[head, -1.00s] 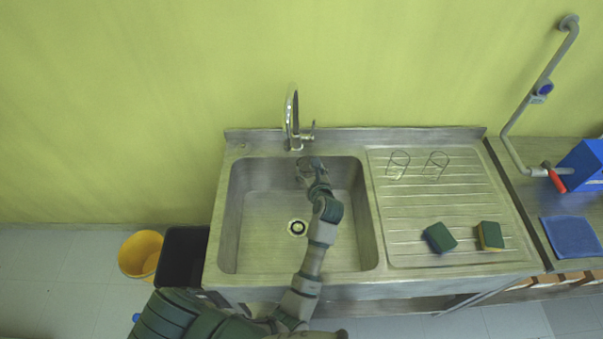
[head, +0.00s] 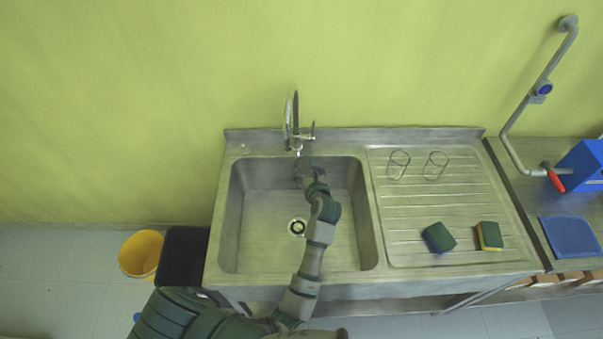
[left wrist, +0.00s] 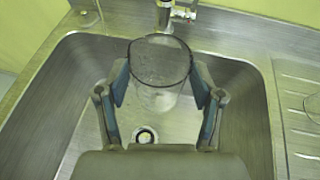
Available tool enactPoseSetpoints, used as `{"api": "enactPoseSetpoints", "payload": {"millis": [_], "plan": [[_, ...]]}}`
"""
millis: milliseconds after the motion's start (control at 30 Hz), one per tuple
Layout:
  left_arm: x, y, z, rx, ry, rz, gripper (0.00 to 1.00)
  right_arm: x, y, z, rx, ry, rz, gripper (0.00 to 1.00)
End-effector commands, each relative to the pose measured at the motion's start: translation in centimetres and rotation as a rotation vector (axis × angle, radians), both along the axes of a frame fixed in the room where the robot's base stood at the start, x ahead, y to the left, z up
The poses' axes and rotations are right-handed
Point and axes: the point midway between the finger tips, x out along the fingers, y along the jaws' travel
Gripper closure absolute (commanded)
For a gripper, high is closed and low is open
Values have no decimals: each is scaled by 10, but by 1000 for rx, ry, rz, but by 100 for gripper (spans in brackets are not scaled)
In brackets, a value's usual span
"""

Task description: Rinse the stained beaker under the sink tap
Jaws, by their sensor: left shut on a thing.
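My left gripper (head: 308,176) is over the back of the sink basin (head: 262,250), close below the tap (head: 291,120). In the left wrist view its two fingers (left wrist: 160,92) are shut on the sides of a clear glass beaker (left wrist: 160,68). The beaker's open rim faces up toward the camera, and faint marks show on its glass. The tap (left wrist: 165,12) stands just beyond the rim. I cannot tell whether water runs. In the head view the beaker is small and partly hidden by the gripper. My right gripper is not in view.
Two clear glasses (head: 398,165) (head: 435,166) stand on the ribbed drainboard (head: 400,220). Two sponges (head: 439,237) (head: 489,236) lie near its front. The basin's drain (head: 297,227) is clear. A yellow bucket (head: 141,255) and a black bin (head: 183,257) stand left of the sink.

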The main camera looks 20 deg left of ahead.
Motion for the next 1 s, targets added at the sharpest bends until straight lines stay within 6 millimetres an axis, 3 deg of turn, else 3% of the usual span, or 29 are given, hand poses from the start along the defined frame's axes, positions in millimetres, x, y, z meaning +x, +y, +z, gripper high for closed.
{"api": "enactPoseSetpoints", "payload": {"millis": [133, 1000], "plan": [[3, -8, 4, -16, -8, -3, 82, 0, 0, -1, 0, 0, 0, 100], [-1, 0, 2, -16, -6, -4, 82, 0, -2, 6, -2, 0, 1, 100]]}}
